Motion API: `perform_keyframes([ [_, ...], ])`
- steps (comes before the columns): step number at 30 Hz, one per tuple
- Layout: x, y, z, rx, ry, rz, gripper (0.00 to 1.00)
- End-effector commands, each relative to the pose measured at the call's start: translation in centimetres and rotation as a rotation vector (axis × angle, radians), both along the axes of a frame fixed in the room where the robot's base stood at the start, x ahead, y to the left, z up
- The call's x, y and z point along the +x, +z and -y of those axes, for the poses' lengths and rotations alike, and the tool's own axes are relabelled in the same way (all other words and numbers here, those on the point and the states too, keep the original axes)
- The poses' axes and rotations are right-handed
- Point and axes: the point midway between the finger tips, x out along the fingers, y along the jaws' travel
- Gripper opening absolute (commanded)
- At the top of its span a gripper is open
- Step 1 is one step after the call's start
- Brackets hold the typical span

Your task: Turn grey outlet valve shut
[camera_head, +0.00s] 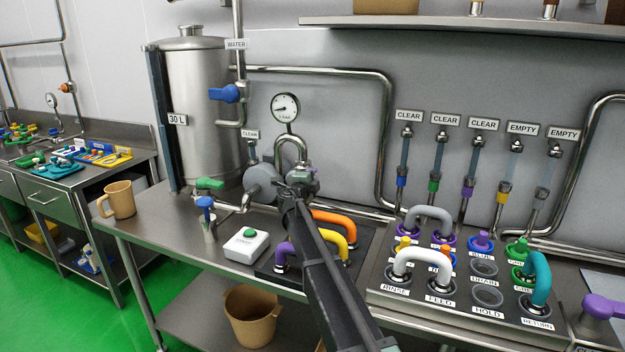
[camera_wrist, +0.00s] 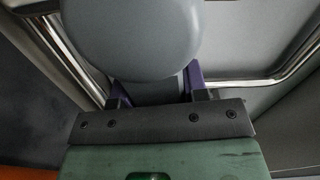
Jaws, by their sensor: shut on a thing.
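The grey outlet valve (camera_head: 262,182) is on the pipework just right of the steel tank, below the pressure gauge. In the wrist view its large rounded grey body (camera_wrist: 130,40) fills the upper middle. My gripper (camera_head: 300,180) is at the valve's right side. In the wrist view my gripper (camera_wrist: 157,94) has its purple fingers on either side of a narrower grey part below the rounded body, and is shut on it.
The steel tank (camera_head: 196,110) has a green handle (camera_head: 210,184) at its foot and a blue water valve (camera_head: 224,94) beside it. A white box with a green button (camera_head: 246,245) stands in front. Coloured hoses (camera_head: 335,218) and a labelled port panel (camera_head: 460,310) lie to the right.

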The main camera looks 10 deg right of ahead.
Motion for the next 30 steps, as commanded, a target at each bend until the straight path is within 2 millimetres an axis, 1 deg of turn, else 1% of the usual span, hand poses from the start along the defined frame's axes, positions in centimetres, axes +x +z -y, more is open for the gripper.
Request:
perform_keyframes([
  [11, -0.2, -0.1, 0.0, 0.003, -0.001, 0.001, 0.00],
  [12, -0.2, -0.1, 0.0, 0.003, -0.001, 0.001, 0.43],
  [16, -0.1, -0.1, 0.0, 0.003, 0.000, 0.001, 0.63],
  [17, -0.1, -0.1, 0.0, 0.003, 0.000, 0.001, 0.66],
  [26, -0.3, 0.0, -0.1, 0.002, 0.000, 0.002, 0.66],
  [29, -1.2, 0.0, -0.7, 0.003, 0.001, 0.002, 0.66],
  [30, -1.8, 0.0, -1.1, 0.003, 0.002, 0.001, 0.66],
])
